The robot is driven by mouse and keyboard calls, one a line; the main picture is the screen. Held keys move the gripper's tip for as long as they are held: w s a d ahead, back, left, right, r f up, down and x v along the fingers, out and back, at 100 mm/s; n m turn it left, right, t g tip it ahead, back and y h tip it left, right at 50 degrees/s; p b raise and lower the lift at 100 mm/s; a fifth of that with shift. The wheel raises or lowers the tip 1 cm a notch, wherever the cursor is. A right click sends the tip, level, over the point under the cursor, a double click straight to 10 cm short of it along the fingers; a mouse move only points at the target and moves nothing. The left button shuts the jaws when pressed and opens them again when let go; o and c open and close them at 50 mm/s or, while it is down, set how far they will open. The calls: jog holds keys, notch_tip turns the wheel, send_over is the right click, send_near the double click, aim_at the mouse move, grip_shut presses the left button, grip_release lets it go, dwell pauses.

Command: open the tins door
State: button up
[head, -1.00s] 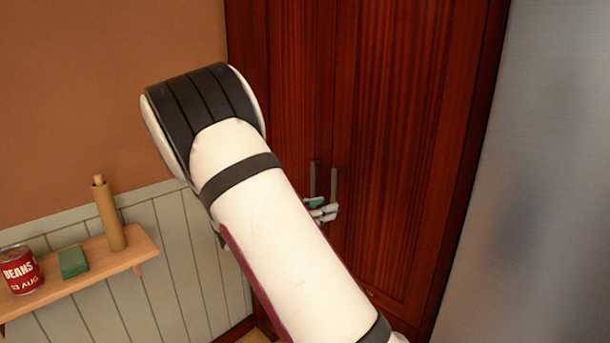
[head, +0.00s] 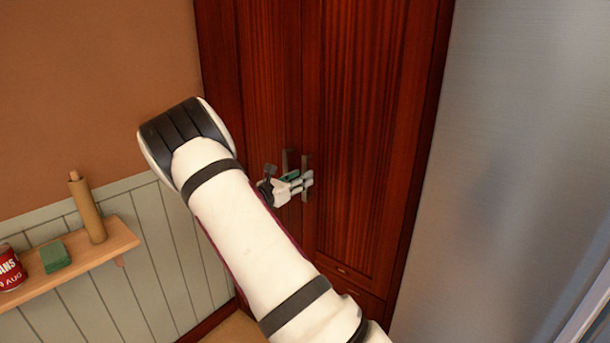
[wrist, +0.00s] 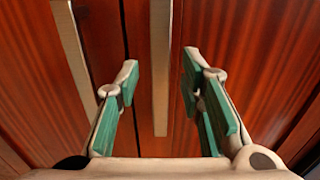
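A tall dark red wooden cabinet has two doors side by side, the left door (head: 265,75) and the right door (head: 370,100). No label shows which is the tins door. Each has an upright metal bar handle near the centre seam: the left handle (head: 286,161) and the right handle (head: 306,163). My gripper (head: 302,182) is at the right handle. In the wrist view my gripper (wrist: 160,72) is open, its green-padded fingers on either side of the right handle (wrist: 161,60). The left handle (wrist: 72,45) is outside the left finger. Both doors look shut.
A wooden shelf (head: 105,250) on the left wall holds a red bean tin (head: 10,270), a green block (head: 55,256) and a brown roll (head: 88,212). A large grey metal surface (head: 500,150) stands right of the cabinet.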

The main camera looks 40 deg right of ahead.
jog(key=shift+w+d, duration=0.2)
jog(key=shift+d, duration=1.1)
jog(key=shift+c, duration=0.6)
grip_shut()
